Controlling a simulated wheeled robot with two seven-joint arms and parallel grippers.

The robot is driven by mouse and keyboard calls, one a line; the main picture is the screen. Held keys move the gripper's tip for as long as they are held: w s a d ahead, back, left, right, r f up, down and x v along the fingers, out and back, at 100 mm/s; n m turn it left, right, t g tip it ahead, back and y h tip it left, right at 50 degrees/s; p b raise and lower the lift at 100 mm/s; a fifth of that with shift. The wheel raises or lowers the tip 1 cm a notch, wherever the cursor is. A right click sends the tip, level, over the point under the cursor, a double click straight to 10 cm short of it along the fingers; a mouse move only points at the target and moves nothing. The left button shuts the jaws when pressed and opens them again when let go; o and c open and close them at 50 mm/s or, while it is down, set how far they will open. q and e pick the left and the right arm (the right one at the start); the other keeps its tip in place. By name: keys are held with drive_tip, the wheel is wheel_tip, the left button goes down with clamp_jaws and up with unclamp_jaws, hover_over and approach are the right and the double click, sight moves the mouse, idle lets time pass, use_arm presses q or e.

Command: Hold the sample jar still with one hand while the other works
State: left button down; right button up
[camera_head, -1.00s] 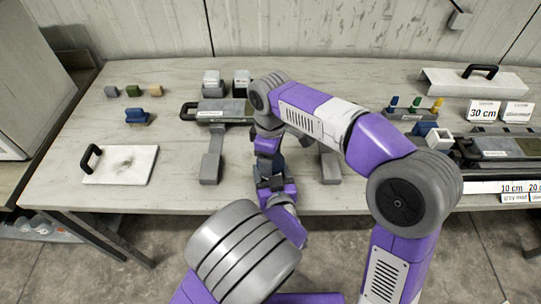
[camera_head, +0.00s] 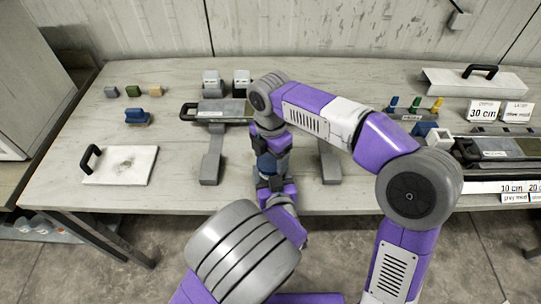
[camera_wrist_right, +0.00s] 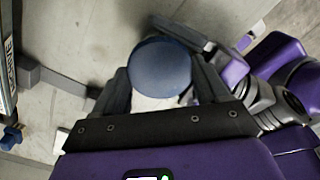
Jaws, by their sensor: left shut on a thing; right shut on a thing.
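The sample jar shows mainly as its round dark blue lid (camera_wrist_right: 160,67) in the right wrist view, with a pale patch below it that may be the jar body. In the head view a dark blue part of it (camera_head: 267,164) shows between my two grippers, near the table's front edge. My right gripper (camera_wrist_right: 163,80) is shut on the lid, with one dark finger on each side. My left gripper (camera_head: 271,184) comes from below and is shut on the jar, lower down. Most of the jar body is hidden by the grippers.
A grey stand with a black-handled tray (camera_head: 222,108) is behind my grippers. A white board with a handle (camera_head: 125,165) and a blue block (camera_head: 137,118) lie at left. Several coloured pegs (camera_head: 415,107), signs and another tray crowd the right side.

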sight(270, 161)
drive_tip(key=shift+r, duration=0.25)
drive_tip(key=shift+r, duration=0.9)
drive_tip(key=shift+r, duration=2)
use_arm(q)
unclamp_jaws()
drive_tip(key=shift+s, duration=0.1)
